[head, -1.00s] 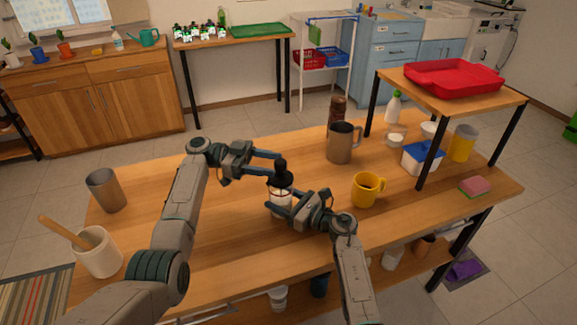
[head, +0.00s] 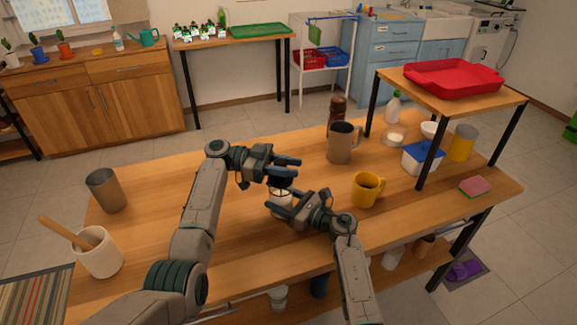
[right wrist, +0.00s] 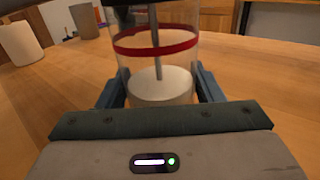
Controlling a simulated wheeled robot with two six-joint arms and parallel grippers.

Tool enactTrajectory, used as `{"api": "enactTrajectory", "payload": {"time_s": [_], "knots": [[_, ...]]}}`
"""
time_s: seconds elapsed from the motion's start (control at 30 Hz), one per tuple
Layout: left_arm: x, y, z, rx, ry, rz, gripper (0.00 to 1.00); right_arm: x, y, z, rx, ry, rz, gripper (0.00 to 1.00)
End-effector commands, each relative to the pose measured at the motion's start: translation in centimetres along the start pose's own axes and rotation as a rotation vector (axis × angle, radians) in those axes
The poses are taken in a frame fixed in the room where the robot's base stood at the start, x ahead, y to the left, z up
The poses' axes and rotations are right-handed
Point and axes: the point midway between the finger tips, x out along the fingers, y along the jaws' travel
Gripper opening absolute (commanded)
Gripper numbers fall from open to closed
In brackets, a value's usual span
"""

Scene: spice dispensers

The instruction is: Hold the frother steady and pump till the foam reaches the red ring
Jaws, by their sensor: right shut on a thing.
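The frother is a clear cylinder with a black top, standing on the table; in the head view its glass (head: 281,198) is partly hidden by my right gripper (head: 283,206). In the right wrist view, white milk or foam (right wrist: 160,86) fills the bottom, with its surface below the red ring (right wrist: 155,46). A grey rod (right wrist: 156,55) runs down into the white. My right gripper's blue fingers (right wrist: 161,90) are shut on the glass from both sides. My left gripper (head: 288,166) is at the frother's black top; its fingers hide the knob, and their grip is unclear.
A yellow mug (head: 366,190) stands close to the right of the frother, and a metal pitcher (head: 340,143) and a brown grinder (head: 337,112) stand behind. A metal cup (head: 104,190) and a white crock (head: 99,254) are at left. A raised shelf (head: 450,86) stands at right.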

Motion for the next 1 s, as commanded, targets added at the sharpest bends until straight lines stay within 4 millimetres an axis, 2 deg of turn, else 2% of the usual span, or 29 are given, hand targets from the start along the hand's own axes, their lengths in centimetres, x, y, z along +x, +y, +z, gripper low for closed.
{"api": "enactTrajectory", "payload": {"time_s": [0.17,0.4,0.5,0.8,0.83,0.93,1.0], "knots": [[0.0,0.0,-0.7,0.002,0.0,0.0,0.0,0.0,0.0,0.0,0.0,0.0,0.0,0.29],[0.0,-0.1,-5.3,0.006,0.0,-0.001,0.0,0.0,0.0,0.0,0.0,0.0,0.0,0.29],[0.0,-0.1,-6.3,0.003,0.0,-0.001,0.0,0.0,0.0,0.0,0.0,0.0,0.0,0.29],[-0.1,-0.1,-6.6,0.002,0.0,-0.001,0.0,0.0,0.0,0.0,0.0,0.001,0.0,0.29],[-0.1,-0.1,-6.6,0.002,0.0,-0.001,0.31,0.0,0.0,0.0,0.0,0.001,0.0,0.29],[-0.1,-0.1,-6.6,0.002,0.0,-0.001,0.5,0.0,0.0,0.0,0.0,0.001,0.0,0.29],[0.0,-0.1,-6.6,0.001,0.0,-0.001,0.51,0.0,0.0,0.0,0.0,0.001,0.0,0.29]]}}
